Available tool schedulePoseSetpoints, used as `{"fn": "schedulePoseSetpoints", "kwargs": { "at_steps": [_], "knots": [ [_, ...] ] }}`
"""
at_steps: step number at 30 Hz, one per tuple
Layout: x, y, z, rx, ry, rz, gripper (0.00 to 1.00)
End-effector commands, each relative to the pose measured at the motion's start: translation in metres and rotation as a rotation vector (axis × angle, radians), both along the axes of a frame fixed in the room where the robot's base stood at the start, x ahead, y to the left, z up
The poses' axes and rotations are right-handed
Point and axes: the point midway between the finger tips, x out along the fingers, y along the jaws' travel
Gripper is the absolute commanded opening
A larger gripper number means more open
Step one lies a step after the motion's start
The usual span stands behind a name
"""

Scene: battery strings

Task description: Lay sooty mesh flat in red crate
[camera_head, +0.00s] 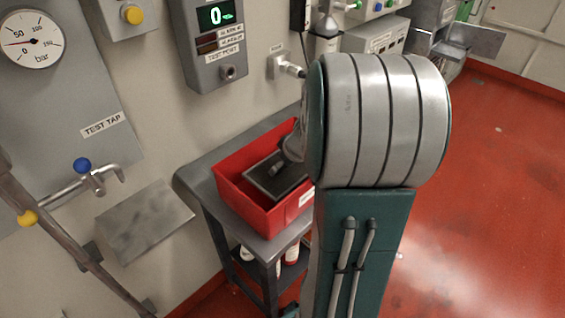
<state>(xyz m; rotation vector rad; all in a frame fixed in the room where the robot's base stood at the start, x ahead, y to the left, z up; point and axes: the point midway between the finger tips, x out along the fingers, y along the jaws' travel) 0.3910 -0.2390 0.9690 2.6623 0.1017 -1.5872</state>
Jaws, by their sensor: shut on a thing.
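The red crate (250,214) stands on a grey bench, open at the top. The sooty mesh (262,186), a dark flat panel with a thin grey rim, is inside the crate opening and looks nearly level. Whether it touches the crate floor cannot be told. My gripper (278,168) reaches down over the crate and is shut on the mesh at its upper side. My large grey and green arm hides the right part of the crate and most of the gripper.
The grey bench (196,178) has bare top left of the crate and bottles on its lower shelf. A test port box (214,73) and a tap with a blue knob (82,166) are on the wall. Open red floor (480,190) lies to the right.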

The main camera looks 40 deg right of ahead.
Motion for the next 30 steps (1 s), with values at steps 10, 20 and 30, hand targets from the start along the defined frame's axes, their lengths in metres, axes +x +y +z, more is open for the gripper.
{"fn": "schedulePoseSetpoints", "kwargs": {
  "at_steps": [10, 20, 30],
  "knots": [
    [0.000, 0.000, -0.003, 0.000, 0.000, 0.000, 1.00],
    [0.000, 0.000, 0.000, -0.001, -0.001, 0.000, 1.00],
    [-0.022, -0.003, 0.052, -0.004, -0.004, -0.002, 1.00]
  ]
}}
